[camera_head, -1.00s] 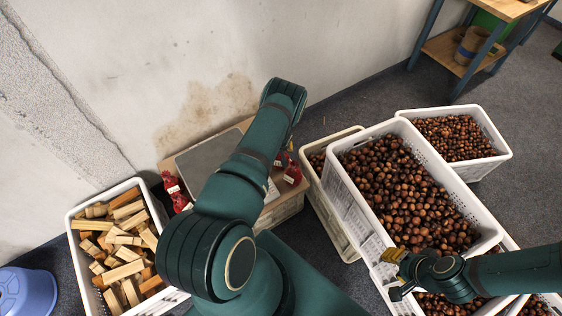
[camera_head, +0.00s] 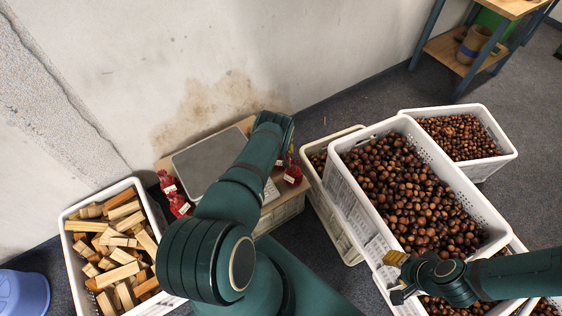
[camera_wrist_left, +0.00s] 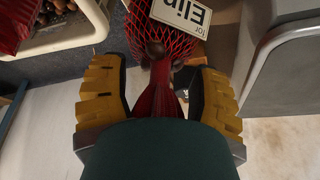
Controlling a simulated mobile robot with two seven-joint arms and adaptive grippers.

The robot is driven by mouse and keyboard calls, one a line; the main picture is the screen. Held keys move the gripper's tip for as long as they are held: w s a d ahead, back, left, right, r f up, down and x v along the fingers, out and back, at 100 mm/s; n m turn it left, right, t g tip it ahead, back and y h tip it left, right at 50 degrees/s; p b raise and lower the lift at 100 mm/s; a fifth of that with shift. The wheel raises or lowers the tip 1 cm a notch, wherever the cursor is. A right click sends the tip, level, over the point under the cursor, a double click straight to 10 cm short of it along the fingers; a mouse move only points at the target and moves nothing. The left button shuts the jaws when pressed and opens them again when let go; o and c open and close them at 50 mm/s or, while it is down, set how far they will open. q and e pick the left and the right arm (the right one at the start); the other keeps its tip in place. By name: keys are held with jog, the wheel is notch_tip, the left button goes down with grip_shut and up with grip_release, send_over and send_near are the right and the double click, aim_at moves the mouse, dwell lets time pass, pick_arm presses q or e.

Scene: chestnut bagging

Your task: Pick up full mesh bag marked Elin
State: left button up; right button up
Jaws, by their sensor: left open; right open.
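A red mesh bag (camera_wrist_left: 165,35) with a white label (camera_wrist_left: 182,14) reading "for Elin", upside down, shows in the left wrist view. Round brown shapes show through its mesh. Its gathered red neck lies between the yellow pads of my left gripper (camera_wrist_left: 160,75), which is open with gaps on both sides. In the head view my left arm hides that gripper; I cannot tell there which bag it is at. A red bag (camera_head: 292,176) stands right of the scale; two more red bags (camera_head: 167,182) stand left of it. My right gripper (camera_head: 398,278) is open and empty by the chestnut crates.
The grey scale (camera_head: 200,163) sits on a low stand by the wall, close beside my left gripper (camera_wrist_left: 285,70). A large chestnut crate (camera_head: 345,190) stands right, a wood-filled crate (camera_head: 68,255) left. Bare floor (camera_head: 335,105) lies behind the crates.

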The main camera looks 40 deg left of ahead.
pick_arm(q)
jog(key=shift+o, duration=0.2)
grip_shut()
jog(key=shift+r, duration=0.1)
